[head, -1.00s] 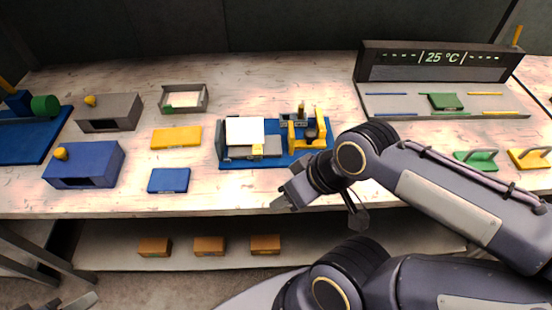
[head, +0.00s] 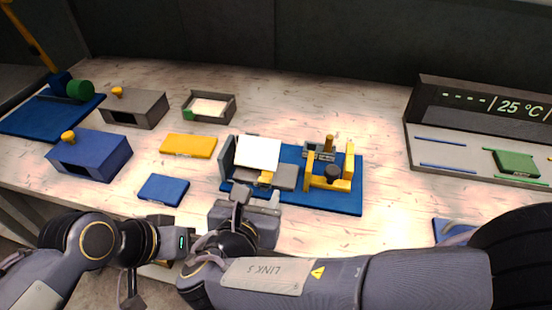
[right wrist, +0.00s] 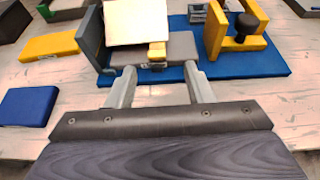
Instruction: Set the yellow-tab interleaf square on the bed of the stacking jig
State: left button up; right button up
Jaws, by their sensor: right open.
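The white interleaf (head: 258,153) with its yellow tab (head: 265,178) is at the left part of the stacking jig, over the grey bed (head: 286,177). It sits slightly turned against the bed and reaches past its back edge; I cannot tell if it lies flat. It also shows in the right wrist view (right wrist: 137,22), tab toward me. The jig has a blue base (head: 335,202), a grey wall on the left and a yellow clamp on the right. My right gripper (head: 256,192) is open and empty, its fingers just in front of the tab. My left gripper (head: 178,242) is low at left, its fingers hidden.
A yellow block (head: 188,146) and a blue block (head: 163,189) lie left of the jig. A small open tray (head: 209,107), a grey box (head: 135,108) and a blue box (head: 90,155) stand farther left. A display panel (head: 480,105) stands at right. Behind the jig is clear.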

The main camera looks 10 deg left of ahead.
aim_at(263, 181)
jog(key=x, duration=0.6)
jog(key=shift+w+a+f, duration=0.15)
jog(key=shift+w+a, duration=0.1)
grip_shut()
